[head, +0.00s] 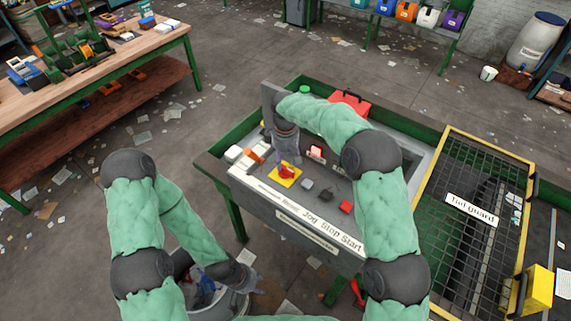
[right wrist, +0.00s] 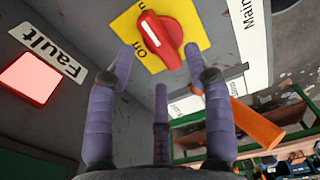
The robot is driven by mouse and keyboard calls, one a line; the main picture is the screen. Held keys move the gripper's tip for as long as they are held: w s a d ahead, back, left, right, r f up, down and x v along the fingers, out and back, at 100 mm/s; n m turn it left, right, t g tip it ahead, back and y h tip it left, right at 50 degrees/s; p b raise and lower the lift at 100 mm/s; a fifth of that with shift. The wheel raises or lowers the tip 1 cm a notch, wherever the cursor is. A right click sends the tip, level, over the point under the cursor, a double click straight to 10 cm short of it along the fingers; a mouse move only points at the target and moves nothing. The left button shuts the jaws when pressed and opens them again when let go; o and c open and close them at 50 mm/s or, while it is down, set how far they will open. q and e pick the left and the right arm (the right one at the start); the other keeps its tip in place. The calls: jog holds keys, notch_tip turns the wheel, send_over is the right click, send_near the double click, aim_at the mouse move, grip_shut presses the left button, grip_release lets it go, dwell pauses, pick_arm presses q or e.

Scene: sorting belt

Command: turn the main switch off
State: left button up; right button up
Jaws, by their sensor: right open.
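The main switch (head: 287,172) is a red rotary knob on a yellow plate, on the grey control panel (head: 268,186). The right wrist view shows the knob (right wrist: 166,38) close up, with a white line on it and "On" lettering on the plate. My right gripper (right wrist: 160,62) is open, its purple fingers spread just short of the knob, with nothing between them. In the head view my right gripper (head: 286,158) points down over the switch and partly hides it. My left gripper (head: 243,282) hangs low at the bottom; its fingers cannot be made out.
A lit red Fault lamp (right wrist: 28,78) sits beside the switch; an orange handle (right wrist: 256,124) juts out on the other side. Jog, Stop and Start buttons (head: 345,207) lie to the right. A workbench (head: 95,80) stands at the left.

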aim_at(285, 166)
notch_tip(285, 166, down, 2)
jog(key=shift+s+f, duration=0.15)
jog(key=shift+f, duration=0.35)
grip_shut()
